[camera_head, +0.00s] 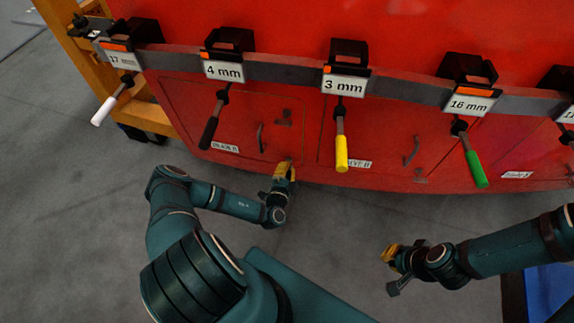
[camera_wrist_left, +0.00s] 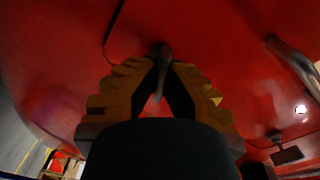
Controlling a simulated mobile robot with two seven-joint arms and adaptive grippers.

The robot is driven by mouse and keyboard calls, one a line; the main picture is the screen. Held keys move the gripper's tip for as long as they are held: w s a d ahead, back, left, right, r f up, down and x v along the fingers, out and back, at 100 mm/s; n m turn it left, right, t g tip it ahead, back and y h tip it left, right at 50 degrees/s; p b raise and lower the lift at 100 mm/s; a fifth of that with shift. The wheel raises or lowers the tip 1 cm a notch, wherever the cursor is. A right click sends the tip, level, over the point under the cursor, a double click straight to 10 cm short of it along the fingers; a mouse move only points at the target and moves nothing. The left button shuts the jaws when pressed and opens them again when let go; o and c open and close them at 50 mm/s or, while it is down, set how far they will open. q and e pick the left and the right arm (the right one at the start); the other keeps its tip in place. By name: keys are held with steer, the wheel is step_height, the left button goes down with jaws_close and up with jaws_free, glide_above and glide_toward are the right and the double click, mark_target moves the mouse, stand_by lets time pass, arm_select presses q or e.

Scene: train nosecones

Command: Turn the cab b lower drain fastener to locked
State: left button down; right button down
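The drain panel (camera_head: 240,125) is a outlined hatch on the red nosecone, with a curved handle and a label. A small fastener shows at its upper right (camera_head: 283,119). My left gripper (camera_head: 287,168) is at the panel's lower right corner, where it hides most of the lower drain fastener. In the left wrist view, the yellow fingers close in on both sides of the grey lower drain fastener (camera_wrist_left: 162,68) and appear shut on it. Its locked or unlocked position is unclear. My right gripper (camera_head: 392,258) is away from the nosecone, low on the right; its opening is unclear.
A grey rail (camera_head: 285,74) above holds tools with tags, including a black-handled one (camera_head: 208,133), a yellow-handled one (camera_head: 341,154) and a green-handled one (camera_head: 475,168). They hang in front of the red panels. An orange frame (camera_head: 72,45) stands at left. Grey floor is clear below.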

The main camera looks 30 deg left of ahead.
arm_select(q)
steer(key=m+p, duration=0.2)
steer(key=m, duration=0.3)
stand_by(0.5)
steer(key=c, duration=1.1)
jaws_free()
steer(key=shift+f, duration=0.1)
steer(key=v, duration=1.2)
